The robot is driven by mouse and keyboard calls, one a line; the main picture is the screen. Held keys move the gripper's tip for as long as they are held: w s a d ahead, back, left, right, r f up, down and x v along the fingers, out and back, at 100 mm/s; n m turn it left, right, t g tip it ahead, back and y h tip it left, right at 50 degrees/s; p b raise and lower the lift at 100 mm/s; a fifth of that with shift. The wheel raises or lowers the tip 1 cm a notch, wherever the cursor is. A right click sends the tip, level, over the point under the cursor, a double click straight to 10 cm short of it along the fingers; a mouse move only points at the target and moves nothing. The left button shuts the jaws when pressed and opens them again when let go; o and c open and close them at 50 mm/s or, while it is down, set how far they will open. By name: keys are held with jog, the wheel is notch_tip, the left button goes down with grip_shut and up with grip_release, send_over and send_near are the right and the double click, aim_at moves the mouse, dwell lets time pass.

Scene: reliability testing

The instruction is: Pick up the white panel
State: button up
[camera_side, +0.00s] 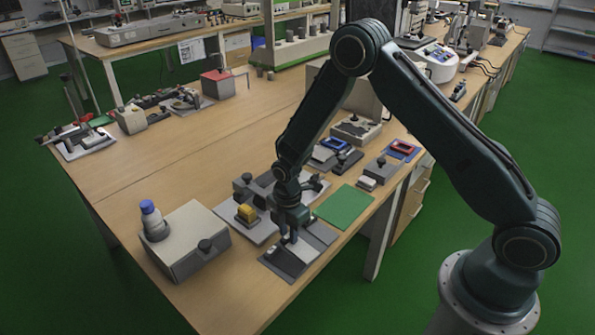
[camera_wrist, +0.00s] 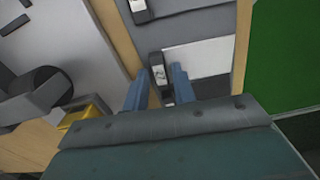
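The white panel (camera_side: 304,250) lies flat in a grey fixture (camera_side: 283,264) near the table's front edge. In the wrist view the white panel (camera_wrist: 212,57) extends to the right from between and behind the fingers. My gripper (camera_side: 290,238) points down over the fixture, at the panel's left end. In the wrist view my gripper (camera_wrist: 161,72) has its two fingers apart, with a small dark block with a pale label (camera_wrist: 158,66) showing between them. The right finger overlaps the panel's near left part. Whether the fingertips touch anything is not clear.
A green mat (camera_side: 343,206) lies just right of the fixture. A yellow block (camera_side: 247,214) sits on a grey plate to the left. A large beige box (camera_side: 185,240) with a blue-capped bottle (camera_side: 151,215) stands further left. The table's middle is clear.

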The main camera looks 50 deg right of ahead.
grip_shut()
jog(key=shift+r, duration=0.15)
jog(key=shift+r, duration=2.4)
